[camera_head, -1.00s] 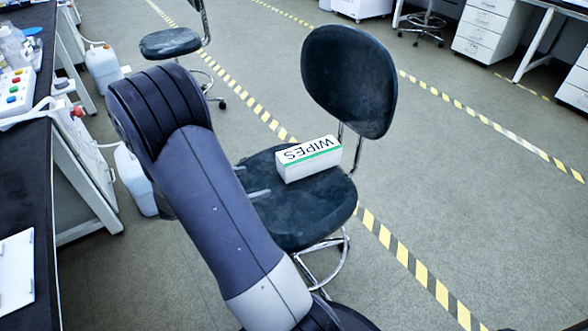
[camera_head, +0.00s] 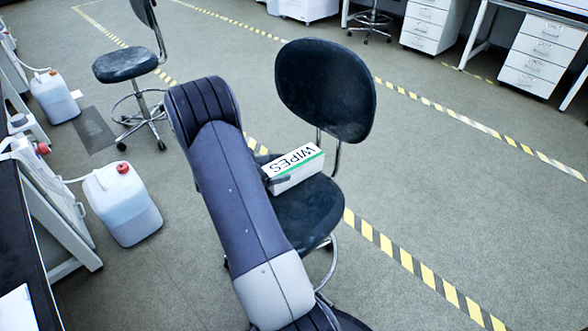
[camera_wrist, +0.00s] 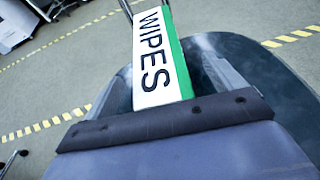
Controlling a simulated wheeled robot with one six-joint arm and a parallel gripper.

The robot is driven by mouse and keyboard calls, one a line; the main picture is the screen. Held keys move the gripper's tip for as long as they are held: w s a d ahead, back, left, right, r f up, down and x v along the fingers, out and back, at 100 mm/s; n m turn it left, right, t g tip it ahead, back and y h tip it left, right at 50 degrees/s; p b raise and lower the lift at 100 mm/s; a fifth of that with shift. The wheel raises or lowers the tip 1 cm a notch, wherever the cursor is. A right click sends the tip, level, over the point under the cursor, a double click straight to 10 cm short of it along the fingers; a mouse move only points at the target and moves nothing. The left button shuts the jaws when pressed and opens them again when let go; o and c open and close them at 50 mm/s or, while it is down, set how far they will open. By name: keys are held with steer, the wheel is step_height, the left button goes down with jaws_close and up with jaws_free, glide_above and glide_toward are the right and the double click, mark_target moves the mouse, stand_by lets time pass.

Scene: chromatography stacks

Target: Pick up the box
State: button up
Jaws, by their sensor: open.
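The box (camera_head: 297,171) is white with a green stripe and the word WIPES on top. It lies on the dark seat of a chair (camera_head: 305,212), in front of the backrest. In the wrist view the box (camera_wrist: 158,55) shows close up, its near end between the fingers of my gripper (camera_wrist: 165,75). The fingers are open, one on each side of the box; contact cannot be told. In the head view my arm hides most of the gripper and the box's left end; only a dark fingertip shows beside the box.
The backrest (camera_head: 326,90) rises right behind the box. A lab bench (camera_head: 20,240) and white jugs with red caps (camera_head: 122,203) stand at the left. Another chair (camera_head: 125,65) is at the back left.

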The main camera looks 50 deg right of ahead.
mark_target(284, 165)
steer(key=x, duration=0.4)
steer(key=shift+w+d+f+b, duration=0.1)
steer(key=shift+d+f+b, duration=0.05)
steer(key=shift+d+b, duration=0.2)
steer(key=c, duration=1.1)
steer(key=shift+c, duration=0.2)
